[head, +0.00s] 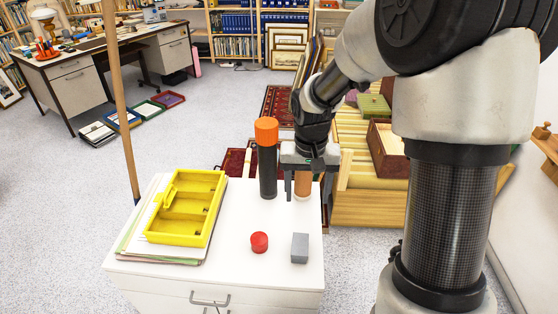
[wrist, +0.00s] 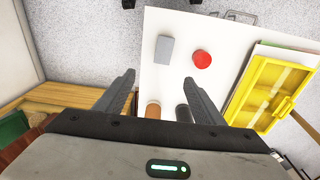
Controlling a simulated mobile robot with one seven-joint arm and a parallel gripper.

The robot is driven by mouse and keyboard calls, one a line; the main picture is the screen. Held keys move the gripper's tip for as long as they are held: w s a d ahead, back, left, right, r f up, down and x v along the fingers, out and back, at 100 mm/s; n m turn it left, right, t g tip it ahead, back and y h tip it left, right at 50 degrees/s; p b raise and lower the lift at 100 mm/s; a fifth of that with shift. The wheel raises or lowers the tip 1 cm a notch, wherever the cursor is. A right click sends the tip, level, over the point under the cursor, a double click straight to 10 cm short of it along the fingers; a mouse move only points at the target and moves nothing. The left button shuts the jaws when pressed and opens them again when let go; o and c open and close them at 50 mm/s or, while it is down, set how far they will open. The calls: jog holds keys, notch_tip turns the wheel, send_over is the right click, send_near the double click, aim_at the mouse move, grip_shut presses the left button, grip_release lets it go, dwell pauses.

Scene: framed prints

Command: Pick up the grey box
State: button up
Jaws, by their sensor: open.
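The grey box (head: 300,248) stands near the front right corner of the white cabinet top (head: 225,262). It also shows in the wrist view (wrist: 165,50), ahead of the fingers and apart from them. My gripper (head: 303,192) is open above the back right part of the top, behind the grey box in the head view. In the wrist view its two fingers (wrist: 158,90) are spread apart with nothing clamped between them. An orange-brown cylinder (head: 302,185) stands close by the fingers and is partly hidden by them in the head view.
A red cylinder (head: 259,242) sits left of the grey box. A tall black tube with an orange cap (head: 267,160) stands left of my gripper. A yellow tray (head: 186,207) lies on papers at the left. The front middle of the top is clear.

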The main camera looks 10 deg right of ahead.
jog(key=b, duration=0.3)
send_near(300, 242)
jog(key=shift+g, duration=0.4)
jog(key=f, duration=0.3)
jog(key=w+f, duration=0.1)
jog(key=f, duration=0.1)
jog(key=shift+d+f, duration=0.1)
jog(key=shift+f, duration=0.1)
jog(key=f, duration=0.2)
jog(key=f+b, duration=0.1)
jog(key=f, duration=0.2)
jog(key=shift+s+d+f+b, duration=0.1)
jog(key=shift+s+f+b, duration=0.1)
jog(key=shift+f+b, duration=0.1)
jog(key=shift+r, duration=0.1)
jog(key=c, duration=1.2)
